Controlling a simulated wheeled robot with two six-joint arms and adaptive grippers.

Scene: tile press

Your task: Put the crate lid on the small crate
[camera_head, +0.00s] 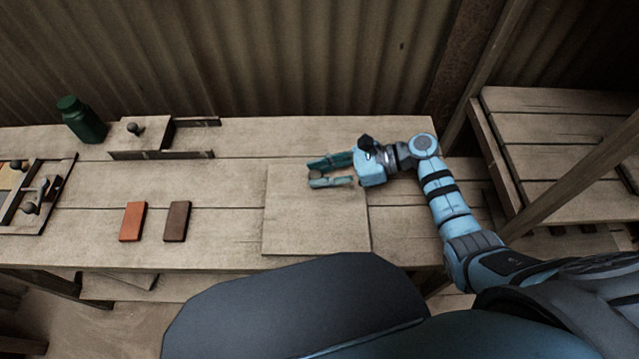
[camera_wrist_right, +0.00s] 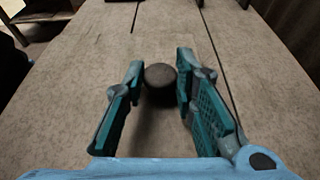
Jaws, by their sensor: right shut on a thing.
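A square pale wooden board (camera_head: 305,225), which looks like the crate lid, is at the right part of the bench. A dark round knob (camera_wrist_right: 160,75) stands on it in the right wrist view. My right gripper (camera_head: 318,174) is over the board's far half, shut on the knob, with one teal finger on each side of it. I cannot make out the small crate; if it is under the board, the board hides it. I cannot tell how high the board is above the bench. My left gripper is not in view.
An orange tile (camera_head: 133,222) and a brown tile (camera_head: 177,222) lie left of the board. A green bottle (camera_head: 82,120) and a knobbed wooden piece with dark rails (camera_head: 163,155) stand at the back left. A dark-framed fixture (camera_head: 62,185) is at the left edge.

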